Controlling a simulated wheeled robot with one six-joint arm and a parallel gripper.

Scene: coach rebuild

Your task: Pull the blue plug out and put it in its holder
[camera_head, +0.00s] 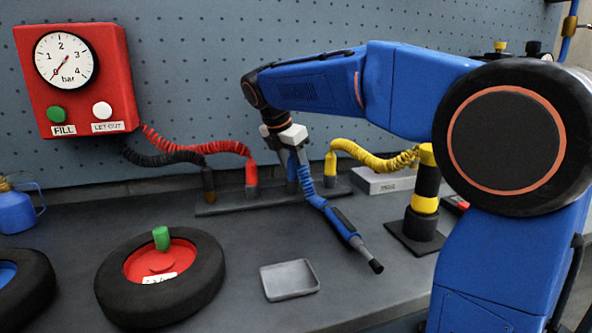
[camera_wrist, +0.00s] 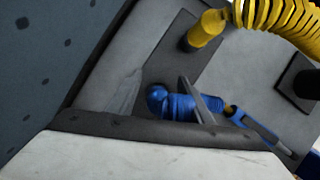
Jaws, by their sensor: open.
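The blue plug (camera_head: 292,174) stands upright on a dark grey rail (camera_head: 228,206) at the back of the bench. A blue coiled hose (camera_head: 312,194) runs from it to a blue and black wand tool (camera_head: 345,226) lying on the bench. My gripper (camera_head: 295,160) is open, pointing down around the plug's top. In the wrist view the blue plug (camera_wrist: 157,98) shows between the two grey fingers (camera_wrist: 160,92), with the blue coil beside it. Contact cannot be told. I cannot tell which thing is the plug's holder.
Black (camera_head: 208,184), red (camera_head: 251,178) and yellow (camera_head: 331,168) plugs share the rail. A yellow-black post (camera_head: 425,200) stands right. A wheel (camera_head: 160,300) with a green cap (camera_head: 161,238), a grey tray (camera_head: 290,280) and a red gauge box (camera_head: 80,80) are left of my arm.

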